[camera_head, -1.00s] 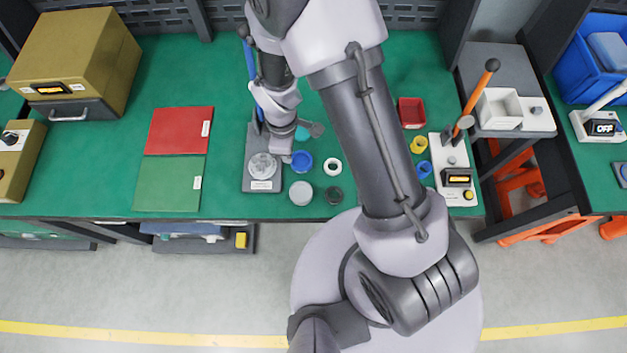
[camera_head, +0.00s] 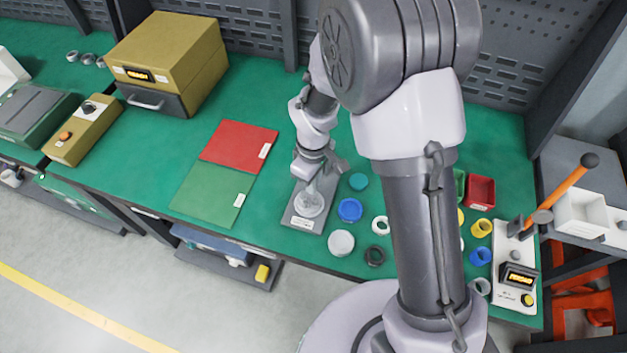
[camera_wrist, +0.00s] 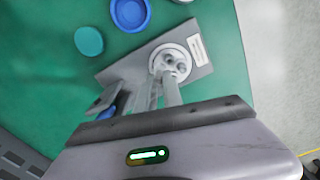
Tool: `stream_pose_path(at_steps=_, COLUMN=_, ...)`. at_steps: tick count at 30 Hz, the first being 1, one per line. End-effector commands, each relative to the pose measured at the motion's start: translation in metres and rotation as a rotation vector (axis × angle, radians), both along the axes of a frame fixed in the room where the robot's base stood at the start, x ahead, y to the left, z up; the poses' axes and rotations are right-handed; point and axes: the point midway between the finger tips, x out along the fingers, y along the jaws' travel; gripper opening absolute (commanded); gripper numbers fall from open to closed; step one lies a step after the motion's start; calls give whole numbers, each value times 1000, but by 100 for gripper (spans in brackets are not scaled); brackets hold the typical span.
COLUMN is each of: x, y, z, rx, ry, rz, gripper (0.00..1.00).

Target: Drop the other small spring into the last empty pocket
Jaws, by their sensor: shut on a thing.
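A grey plate (camera_head: 300,221) stands on the green bench and carries a pale round holder (camera_head: 310,204). In the wrist view the round holder (camera_wrist: 164,52) has several small round features in its top, too small to tell filled from empty. The plate (camera_wrist: 203,70) has a white label beside it. My gripper (camera_head: 311,180) points down over the holder. In the wrist view my gripper's fingers (camera_wrist: 161,84) reach to the holder's near edge, close together. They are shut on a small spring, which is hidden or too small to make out.
A blue cup (camera_head: 350,210), a teal disc (camera_head: 358,181), a white ring (camera_head: 380,226), a grey lid (camera_head: 341,243) and a dark ring (camera_head: 375,255) lie right of the plate. Red (camera_head: 239,146) and green (camera_head: 208,191) mats lie left. A tester with an orange lever (camera_head: 567,190) stands far right.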

Motion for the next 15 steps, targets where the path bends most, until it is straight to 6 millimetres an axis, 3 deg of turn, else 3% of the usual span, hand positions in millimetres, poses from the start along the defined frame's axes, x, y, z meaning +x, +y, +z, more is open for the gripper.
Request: stream_pose_path(at_steps=15, x=0, y=0, z=-4, rx=0, ry=0, rz=1, gripper=0)
